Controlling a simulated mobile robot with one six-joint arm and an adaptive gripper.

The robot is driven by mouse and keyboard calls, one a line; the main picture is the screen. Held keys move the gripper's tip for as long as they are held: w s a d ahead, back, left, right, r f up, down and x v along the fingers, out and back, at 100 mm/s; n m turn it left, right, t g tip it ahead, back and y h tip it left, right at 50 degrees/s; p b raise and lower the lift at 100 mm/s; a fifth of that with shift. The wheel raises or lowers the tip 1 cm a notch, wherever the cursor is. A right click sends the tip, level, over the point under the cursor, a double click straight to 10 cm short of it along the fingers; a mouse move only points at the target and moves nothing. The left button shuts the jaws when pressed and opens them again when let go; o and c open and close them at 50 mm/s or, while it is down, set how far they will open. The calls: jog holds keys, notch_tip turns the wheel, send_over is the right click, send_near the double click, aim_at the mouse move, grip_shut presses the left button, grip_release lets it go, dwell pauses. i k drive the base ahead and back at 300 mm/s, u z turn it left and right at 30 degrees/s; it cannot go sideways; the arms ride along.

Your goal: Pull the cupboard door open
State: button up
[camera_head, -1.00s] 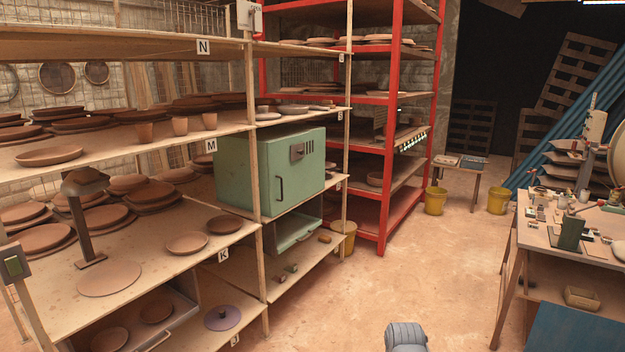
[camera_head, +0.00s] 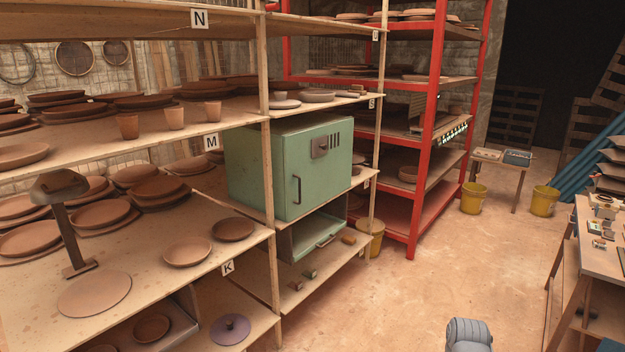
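A green metal cupboard (camera_head: 250,165) stands on a middle shelf of the wooden rack, left of the picture's middle. Its door (camera_head: 318,172) faces right and looks shut. The door has a dark vertical bar handle (camera_head: 297,190) near its left edge and a small plate with vent slots near its top. A rack post stands in front of the cupboard's left side. A grey rounded part at the bottom edge is a piece of my own arm. My gripper is not in view.
Below the cupboard is an open green drawer or tray (camera_head: 318,238). Shelves (camera_head: 120,235) with clay plates and pots fill the left. A red rack (camera_head: 430,130) stands behind, with yellow buckets (camera_head: 473,198) nearby. A workbench (camera_head: 590,240) is at right. Floor (camera_head: 400,290) before the cupboard is clear.

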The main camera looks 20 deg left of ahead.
aim_at(310, 182)
jog(key=u, duration=0.1)
jog(key=i, duration=0.85)
jog(key=u, duration=0.45)
jog(key=i, duration=0.75)
jog(key=u, duration=0.35)
jog(key=k, duration=0.9)
jog(key=u, duration=0.15)
jog(key=i, duration=0.8)
